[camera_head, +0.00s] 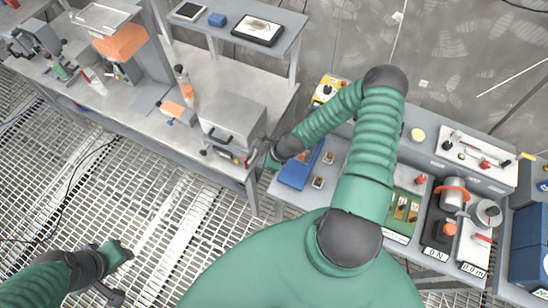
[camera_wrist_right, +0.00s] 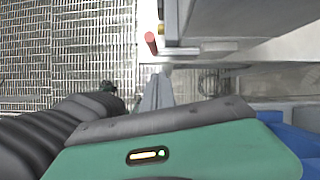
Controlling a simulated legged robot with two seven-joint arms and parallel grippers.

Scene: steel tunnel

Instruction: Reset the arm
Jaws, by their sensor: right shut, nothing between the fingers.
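My right arm, in a green sleeve, reaches up from my body and bends back to the left. Its gripper (camera_head: 258,158) is by the front right edge of the workbench, next to the grey metal box (camera_head: 232,118). In the right wrist view the gripper's fingers (camera_wrist_right: 157,92) are together with nothing between them, below a red knob (camera_wrist_right: 151,42) on the box side. My left gripper (camera_head: 118,272) hangs over the grating floor at the lower left, clear of the bench. Its fingers are too unclear to judge.
The steel workbench (camera_head: 150,125) carries machines and bottles at the left. A grey table (camera_head: 335,165) at the right holds a blue tray (camera_head: 300,168) and several devices close to my right arm. A raised shelf (camera_head: 275,18) stands behind. The grating floor (camera_head: 60,190) is open at the lower left.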

